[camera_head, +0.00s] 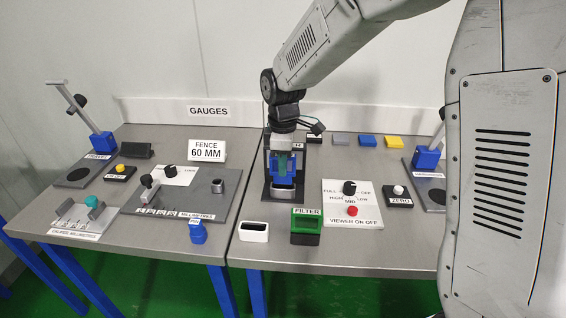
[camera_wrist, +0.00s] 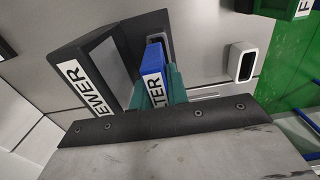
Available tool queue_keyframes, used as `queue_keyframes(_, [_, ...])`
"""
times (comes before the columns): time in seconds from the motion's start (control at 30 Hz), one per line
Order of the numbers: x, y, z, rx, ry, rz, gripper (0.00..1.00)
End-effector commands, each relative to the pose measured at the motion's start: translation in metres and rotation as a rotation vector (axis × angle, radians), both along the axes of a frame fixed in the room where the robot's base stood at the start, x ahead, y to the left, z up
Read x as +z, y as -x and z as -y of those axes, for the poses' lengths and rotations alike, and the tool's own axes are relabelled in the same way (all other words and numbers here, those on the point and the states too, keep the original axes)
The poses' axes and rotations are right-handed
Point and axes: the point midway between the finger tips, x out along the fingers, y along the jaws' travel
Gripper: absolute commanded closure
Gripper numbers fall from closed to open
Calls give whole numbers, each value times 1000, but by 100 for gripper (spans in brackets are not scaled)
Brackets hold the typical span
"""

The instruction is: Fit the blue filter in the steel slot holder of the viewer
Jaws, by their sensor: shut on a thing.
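The blue filter (camera_wrist: 155,62), with a white label ending in "TER", sits between the green fingertips of my gripper (camera_wrist: 160,90). My gripper also shows in the head view (camera_head: 284,164), pointing down over the viewer, shut on the filter. The steel slot holder (camera_wrist: 161,41) shows as a grey ring right at the filter's far end; in the head view it is just below the filter (camera_head: 284,194). I cannot tell whether the filter's end is inside the slot. The dark viewer (camera_wrist: 84,86), lettered "EWER", stands close beside the filter.
The viewer control panel (camera_head: 340,206) is to the right. Grey, blue and yellow blocks (camera_head: 367,141) lie at the back. The gauge table (camera_head: 60,219) is on the left.

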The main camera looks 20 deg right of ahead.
Motion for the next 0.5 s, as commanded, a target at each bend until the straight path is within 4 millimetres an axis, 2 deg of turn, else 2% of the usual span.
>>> queue_keyframes(0.5, [-13,0,0,0,1,-1,100])
